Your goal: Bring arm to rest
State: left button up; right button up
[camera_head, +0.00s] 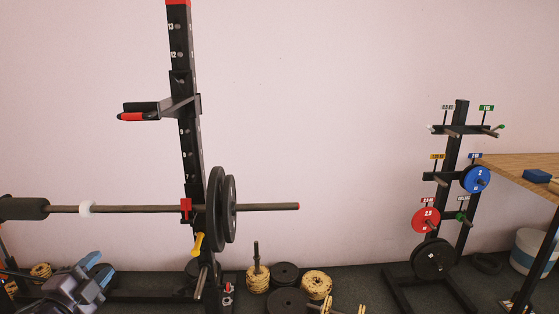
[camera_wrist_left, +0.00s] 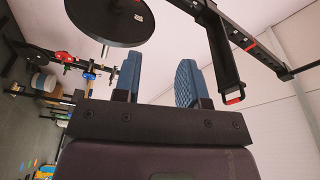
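My left gripper (camera_head: 99,272) shows at the lower left of the head view, below the barbell bar (camera_head: 130,209) and apart from it. Its blue fingers also show in the left wrist view (camera_wrist_left: 158,80), standing apart with nothing between them, so it is open and empty. Black weight plates (camera_head: 215,210) hang on the bar beside the rack upright (camera_head: 188,130). A black plate also shows at the top of the left wrist view (camera_wrist_left: 108,20), beyond the fingers and apart from them. My right gripper is not in view.
A plate tree (camera_head: 453,165) holds a red plate (camera_head: 426,220), a blue plate (camera_head: 477,179) and a black plate (camera_head: 433,258). A wooden table (camera_head: 520,172) stands at the right. Several black and tan plates (camera_head: 316,284) lie on the floor near the rack.

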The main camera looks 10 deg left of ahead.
pick_arm(q)
jog(key=s+d+f+n+g, duration=0.2)
jog(key=s+d+f+n, duration=0.2)
jog(key=f, duration=0.5)
jog(key=s+d+f+n+g, duration=0.3)
jog(key=s+d+f+n, duration=0.2)
jog(key=f, duration=0.4)
jog(key=s+d+f+n+g+h, duration=0.1)
jog(key=s+d+f+n+g, duration=0.1)
jog(key=s+d+f, duration=0.7)
jog(key=shift+s+d+n+g, duration=0.4)
jog(key=shift+s+d+n, duration=0.35)
jog(key=shift+s, duration=0.25)
jog(key=shift+a+f, duration=0.1)
